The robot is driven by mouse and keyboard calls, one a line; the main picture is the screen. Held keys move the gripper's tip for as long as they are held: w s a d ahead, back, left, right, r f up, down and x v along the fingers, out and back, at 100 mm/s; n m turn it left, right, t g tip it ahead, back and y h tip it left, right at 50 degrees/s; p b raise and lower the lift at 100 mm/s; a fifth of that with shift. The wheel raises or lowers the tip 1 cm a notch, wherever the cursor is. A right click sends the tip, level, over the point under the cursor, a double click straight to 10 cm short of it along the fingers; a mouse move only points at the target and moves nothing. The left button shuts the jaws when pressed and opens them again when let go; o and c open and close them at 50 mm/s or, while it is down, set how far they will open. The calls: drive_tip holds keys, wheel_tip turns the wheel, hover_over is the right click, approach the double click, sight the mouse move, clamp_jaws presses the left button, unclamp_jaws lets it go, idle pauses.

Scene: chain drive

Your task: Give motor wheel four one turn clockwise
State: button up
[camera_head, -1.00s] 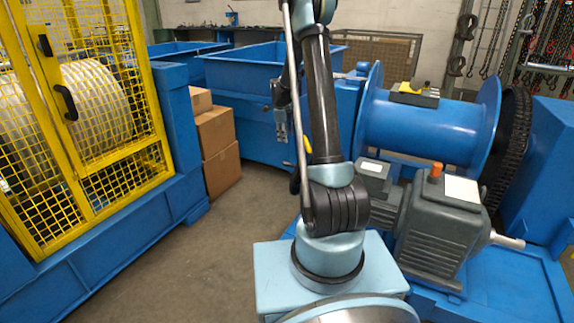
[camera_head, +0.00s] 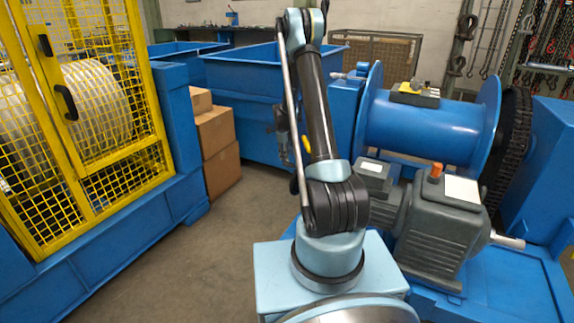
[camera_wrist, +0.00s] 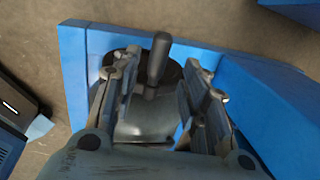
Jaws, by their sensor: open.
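In the wrist view, a dark round wheel (camera_wrist: 172,76) with a dark upright handle (camera_wrist: 158,57) lies at the end of a grey rounded body, probably a motor (camera_wrist: 145,130), on a blue frame. My gripper (camera_wrist: 163,78) is open, with one finger on each side of the handle and wheel. No contact can be made out, and the fingers hide parts of the wheel's sides. No number shows on it. In the head view my gripper (camera_head: 284,140) hangs behind my arm, small and partly hidden; the wheel cannot be made out there.
A grey gear motor (camera_head: 440,235) stands at the right before a blue drum (camera_head: 420,130) and a chain (camera_head: 508,145). A yellow mesh cage (camera_head: 110,150) stands left, with cardboard boxes (camera_head: 218,150) beside it. Blue bins (camera_head: 245,75) stand behind. Floor between is clear.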

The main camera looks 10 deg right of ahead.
sight(288, 163)
drive_tip(key=shift+w+d+f, duration=0.15)
drive_tip(key=shift+f, duration=0.85)
drive_tip(key=shift+w+d+f, duration=0.1)
drive_tip(key=shift+w+f, duration=0.05)
drive_tip(key=shift+f, duration=0.85)
drive_tip(key=shift+w+d+f, duration=0.15)
drive_tip(key=shift+f, duration=0.85)
clamp_jaws()
